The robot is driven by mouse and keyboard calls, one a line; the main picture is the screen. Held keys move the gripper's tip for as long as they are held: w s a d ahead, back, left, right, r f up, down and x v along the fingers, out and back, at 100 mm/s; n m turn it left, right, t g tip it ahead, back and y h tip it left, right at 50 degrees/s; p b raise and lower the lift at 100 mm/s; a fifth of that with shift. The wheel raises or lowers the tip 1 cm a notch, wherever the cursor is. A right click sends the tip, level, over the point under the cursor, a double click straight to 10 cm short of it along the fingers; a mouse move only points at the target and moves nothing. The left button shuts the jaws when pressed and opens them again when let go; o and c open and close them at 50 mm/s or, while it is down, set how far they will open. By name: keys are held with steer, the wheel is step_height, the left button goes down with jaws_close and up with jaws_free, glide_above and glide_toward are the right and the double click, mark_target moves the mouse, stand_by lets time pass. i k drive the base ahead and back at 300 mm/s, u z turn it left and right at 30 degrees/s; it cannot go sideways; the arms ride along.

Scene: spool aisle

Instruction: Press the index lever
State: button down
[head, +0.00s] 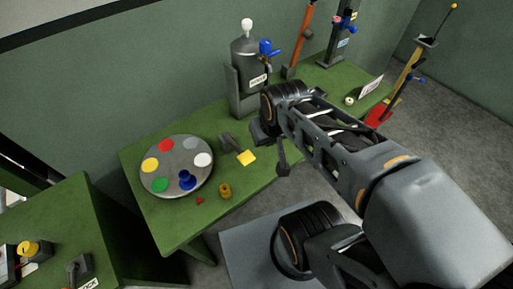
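A round grey turntable (178,182) with red, yellow, green, white and grey spots lies on the green bench in the head view. A blue peg stands at its front edge. My arm reaches in from the right. The dark end below its wrist, apparently my gripper (283,160), is right of the lever and apart from it. Its fingers are too small and dark to read.
A grey cylinder (250,62) with a blue valve stands behind the lever. A small yellow piece (225,190) and red button (199,200) are at the front. Tall posts stand at the back right. Another green bench (60,225) is at lower left.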

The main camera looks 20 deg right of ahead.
mark_target(237, 147)
steer(key=k, duration=1.15)
steer(key=u, duration=0.75)
steer(key=i, duration=0.5)
steer(key=u, duration=0.05)
